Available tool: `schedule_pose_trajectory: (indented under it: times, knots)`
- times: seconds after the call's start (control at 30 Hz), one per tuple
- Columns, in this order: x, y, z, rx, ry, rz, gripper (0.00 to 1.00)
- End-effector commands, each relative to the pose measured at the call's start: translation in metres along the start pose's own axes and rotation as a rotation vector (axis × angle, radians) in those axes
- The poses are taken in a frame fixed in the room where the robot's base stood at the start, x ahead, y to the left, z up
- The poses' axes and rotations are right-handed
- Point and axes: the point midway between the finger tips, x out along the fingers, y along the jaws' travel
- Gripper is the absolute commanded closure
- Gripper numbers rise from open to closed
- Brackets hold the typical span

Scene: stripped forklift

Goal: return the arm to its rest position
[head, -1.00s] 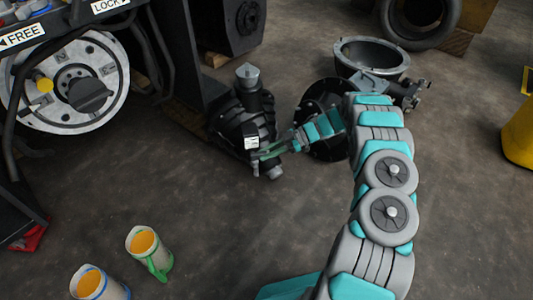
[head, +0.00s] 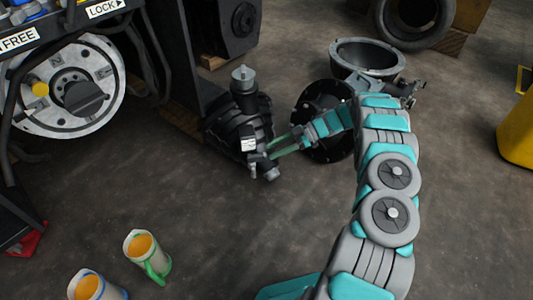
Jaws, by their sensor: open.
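My arm, grey and teal, reaches up the right half of the head view and bends left at its far end. My gripper (head: 262,158) is at the end of that bend, close to a black machine part (head: 238,125) with a grey cap on top. It is open, and I see nothing held in it. The fingers overlap the lower right of the black part in the picture; I cannot tell whether they touch it.
A black disc (head: 318,104) and a round metal housing (head: 368,57) lie behind the arm. Two jugs (head: 143,246) with orange contents stand at the lower left. The forklift frame with a round plate (head: 40,112) is at left. A yellow object (head: 517,135) is at right. The middle floor is clear.

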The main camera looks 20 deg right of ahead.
Motion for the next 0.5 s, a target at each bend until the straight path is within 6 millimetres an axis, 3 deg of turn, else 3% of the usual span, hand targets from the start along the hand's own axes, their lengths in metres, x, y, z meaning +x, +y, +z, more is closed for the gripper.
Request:
schedule_pose_trajectory:
  times: [0.2,0.5]
  knots:
    - [-0.029,-0.001,0.0,0.001,0.002,0.0,0.47]
    - [-0.031,-0.001,0.0,0.002,0.002,0.0,0.47]
